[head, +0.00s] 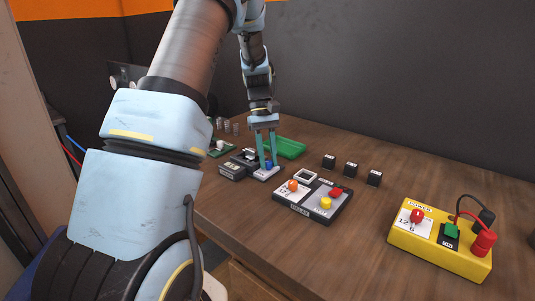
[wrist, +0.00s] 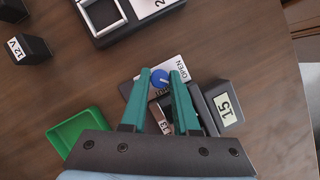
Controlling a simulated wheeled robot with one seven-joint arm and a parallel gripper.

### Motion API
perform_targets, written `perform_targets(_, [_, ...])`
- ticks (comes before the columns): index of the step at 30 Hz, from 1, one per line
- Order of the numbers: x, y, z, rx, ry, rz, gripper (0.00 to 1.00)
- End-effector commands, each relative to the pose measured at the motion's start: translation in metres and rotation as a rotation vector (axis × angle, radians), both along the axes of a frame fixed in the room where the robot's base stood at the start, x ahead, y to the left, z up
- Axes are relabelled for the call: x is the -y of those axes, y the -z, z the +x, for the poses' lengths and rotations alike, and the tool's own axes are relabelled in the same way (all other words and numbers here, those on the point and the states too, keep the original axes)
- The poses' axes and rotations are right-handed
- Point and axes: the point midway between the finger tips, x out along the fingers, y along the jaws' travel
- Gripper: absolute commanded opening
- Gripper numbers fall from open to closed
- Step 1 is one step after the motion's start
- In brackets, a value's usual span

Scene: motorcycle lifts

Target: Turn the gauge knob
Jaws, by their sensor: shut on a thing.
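A blue knob (wrist: 160,76) stands on a small panel with a white plate (wrist: 181,68) marked OPEN, in the wrist view. In the head view the same knob (head: 268,165) is at the fingertips, on the left of the table. My gripper (wrist: 161,74) points down with its green fingers on either side of the blue knob, shut on it. A second display (wrist: 165,125) between the fingers seems to read 13 and is partly hidden.
A green tray (head: 286,148) lies behind my gripper. To the right are a dark panel (head: 297,209) with orange, yellow and red knobs, several black blocks (head: 351,169) and a yellow power box (head: 430,257) with cables. Bare wood lies between them.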

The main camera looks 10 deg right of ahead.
Motion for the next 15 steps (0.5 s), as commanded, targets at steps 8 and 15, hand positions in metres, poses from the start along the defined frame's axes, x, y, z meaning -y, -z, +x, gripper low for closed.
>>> perform_targets(8, [0.0015, -0.0011, 0.0006, 0.002, 0.238, 0.001, 0.00])
perform_targets(15, [0.0023, -0.0006, 0.0007, 0.003, 0.388, 0.001, 0.00])
